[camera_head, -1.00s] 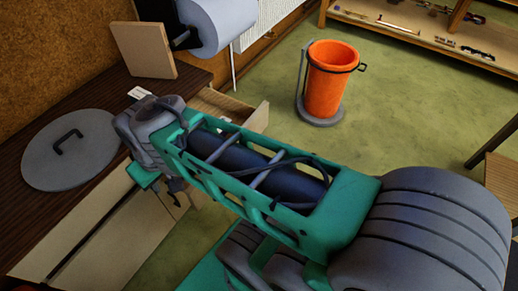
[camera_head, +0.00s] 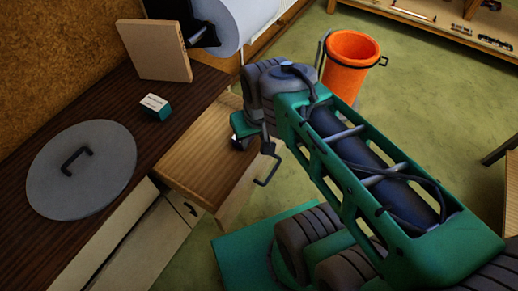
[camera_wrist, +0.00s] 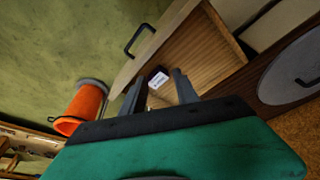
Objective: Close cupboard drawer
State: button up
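The cupboard drawer (camera_head: 210,150) stands open, pulled out from under the dark wood top, with its wooden inside showing. Its front panel carries a black bar handle (camera_head: 268,170); the handle also shows in the wrist view (camera_wrist: 139,41). My gripper (camera_wrist: 157,92) is above the drawer, near its front end, with its two fingers apart. A small white-labelled box (camera_wrist: 158,78) shows in the drawer, beyond and between the fingertips. I cannot tell how far below them it is. In the head view my wrist hides the fingertips and part of the drawer.
The cupboard top (camera_head: 100,105) holds a round grey lid (camera_head: 82,170), a small white and green box (camera_head: 155,106) and an upright wooden board (camera_head: 155,50) by a paper roll (camera_head: 230,22). An orange bin (camera_head: 350,58) stands beyond my wrist. Green floor is open right of the drawer.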

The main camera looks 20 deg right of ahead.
aim_at(203, 166)
jog(key=u, duration=0.35)
jog(key=k, duration=0.75)
jog(key=u, duration=0.8)
jog(key=k, duration=0.35)
jog(key=u, duration=0.5)
jog(key=i, duration=0.8)
jog(key=z, duration=0.6)
